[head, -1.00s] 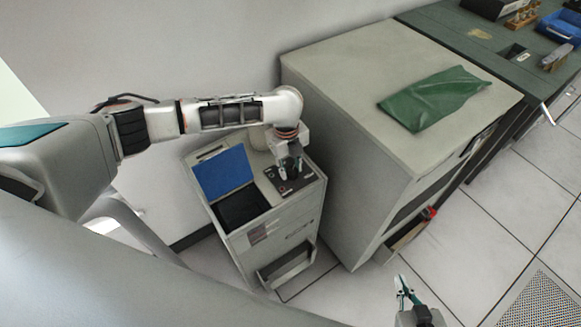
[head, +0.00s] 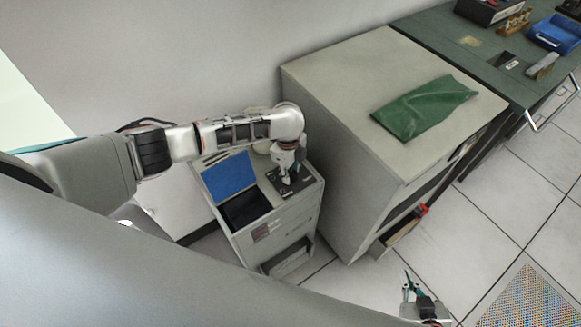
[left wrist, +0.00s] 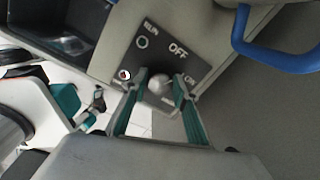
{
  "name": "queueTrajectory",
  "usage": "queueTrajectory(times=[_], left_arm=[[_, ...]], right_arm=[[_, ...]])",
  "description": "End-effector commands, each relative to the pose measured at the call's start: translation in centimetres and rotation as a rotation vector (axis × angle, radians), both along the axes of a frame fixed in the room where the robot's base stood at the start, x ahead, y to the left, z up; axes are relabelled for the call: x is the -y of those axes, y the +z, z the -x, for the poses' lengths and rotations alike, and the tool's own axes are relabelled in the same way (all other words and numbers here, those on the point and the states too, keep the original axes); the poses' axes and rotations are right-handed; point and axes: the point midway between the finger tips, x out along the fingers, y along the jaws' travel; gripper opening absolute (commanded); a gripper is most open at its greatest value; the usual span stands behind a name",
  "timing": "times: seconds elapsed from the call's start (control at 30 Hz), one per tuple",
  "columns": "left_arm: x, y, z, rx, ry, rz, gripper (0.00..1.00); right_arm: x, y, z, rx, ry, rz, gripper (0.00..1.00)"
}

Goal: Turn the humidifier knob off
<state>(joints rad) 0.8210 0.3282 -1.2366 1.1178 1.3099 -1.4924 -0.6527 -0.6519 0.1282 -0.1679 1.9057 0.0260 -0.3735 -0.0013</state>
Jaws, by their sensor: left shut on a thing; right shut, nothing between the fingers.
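The humidifier (head: 275,222) is a pale grey cabinet with an open blue lid (head: 228,175) and a dark control panel (head: 301,186). In the left wrist view the panel (left wrist: 186,52) shows the word OFF, a circle and other markings too small to read. The round grey knob (left wrist: 159,84) sits on the panel. My left gripper (left wrist: 160,90) is shut on the knob, a finger on either side; in the head view it (head: 288,178) is over the panel. The knob's pointer direction is hard to tell. My right gripper (head: 408,285) is shut and empty, low over the floor.
A large grey cabinet (head: 340,170) stands right beside the humidifier, with a green cloth (head: 425,107) on top. A green-topped bench (head: 470,50) holds a blue bin (head: 556,33). A wall is behind. Tiled floor (head: 490,190) is free at the right.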

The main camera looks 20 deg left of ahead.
Motion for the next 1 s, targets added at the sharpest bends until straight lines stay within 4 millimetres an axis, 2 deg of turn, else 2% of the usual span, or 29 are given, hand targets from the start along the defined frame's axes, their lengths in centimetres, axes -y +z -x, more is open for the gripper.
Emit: queueTrajectory(times=[0.5, 0.7, 1.0], left_arm=[[0.2, -0.2, 0.3, -0.003, 0.437, 0.0, 0.06], [0.2, -0.2, 0.4, -0.004, 0.541, -0.001, 0.06], [0.2, -0.1, 0.3, -0.003, 0.609, 0.0, 0.06]], right_arm=[[-0.9, 0.3, 0.0, 0.003, -0.005, -0.02, 0.0], [-0.9, 0.3, 0.0, 0.003, -0.004, -0.02, 0.0], [-0.6, 0.2, 0.0, 0.003, -0.001, -0.012, 0.0]])
